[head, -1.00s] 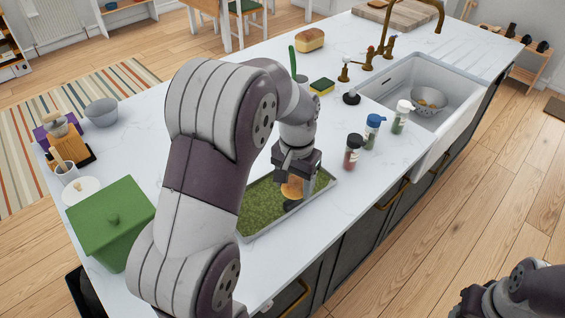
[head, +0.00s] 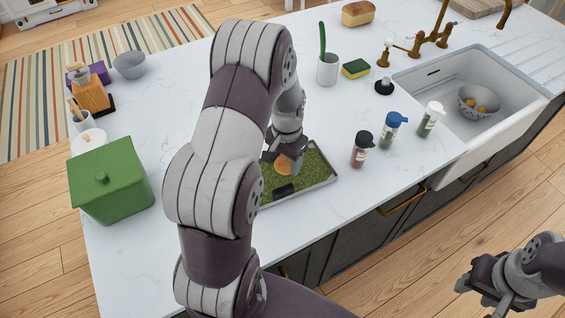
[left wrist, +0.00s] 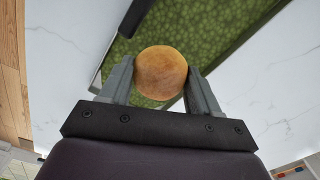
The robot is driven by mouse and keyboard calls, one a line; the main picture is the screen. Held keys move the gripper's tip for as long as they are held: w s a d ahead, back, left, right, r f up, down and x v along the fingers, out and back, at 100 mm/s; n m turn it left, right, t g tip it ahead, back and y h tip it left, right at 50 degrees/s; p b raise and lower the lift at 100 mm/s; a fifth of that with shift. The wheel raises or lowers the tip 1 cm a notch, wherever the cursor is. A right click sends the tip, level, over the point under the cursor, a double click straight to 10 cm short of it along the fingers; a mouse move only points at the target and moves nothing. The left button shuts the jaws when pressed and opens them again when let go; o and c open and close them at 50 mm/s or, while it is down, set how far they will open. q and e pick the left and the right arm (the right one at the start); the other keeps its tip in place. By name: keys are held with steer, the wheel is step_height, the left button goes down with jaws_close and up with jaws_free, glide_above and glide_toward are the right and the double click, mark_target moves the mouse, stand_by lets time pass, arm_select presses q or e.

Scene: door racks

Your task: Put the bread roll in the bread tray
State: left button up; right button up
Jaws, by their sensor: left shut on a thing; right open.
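The bread roll (head: 285,166) is round and golden brown. My left gripper (head: 284,160) is shut on it, with one finger on each side in the left wrist view (left wrist: 161,73). The roll is over a shallow grey-rimmed tray (head: 322,183) with a green patterned bottom, which I take for the bread tray. I cannot tell whether the roll touches the bottom. My left arm hides the tray's left part. My right gripper (head: 474,286) is open and empty at lower right, off the counter.
A small dark piece (head: 284,189) shows in the tray near the roll. Several bottles, including a dark-capped jar (head: 361,150), stand right of the tray. A green lidded box (head: 110,182) stands at left. A sink (head: 470,90) is at upper right.

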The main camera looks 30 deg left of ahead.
mark_target(283, 168)
arm_select(q)
steer(key=shift+w+a+f, duration=0.25)
steer(key=shift+w+a, duration=0.05)
steer(key=shift+a, duration=0.15)
steer(key=shift+a+f, duration=0.1)
steer(key=shift+f, duration=0.15)
step_height(283, 168, down, 4)
steer(key=shift+r+p, duration=0.2)
steer(key=shift+p, duration=0.5)
steer(key=shift+f, duration=0.3)
steer(key=o, duration=1)
steer(key=shift+c, duration=0.2)
steer(key=shift+o, duration=0.2)
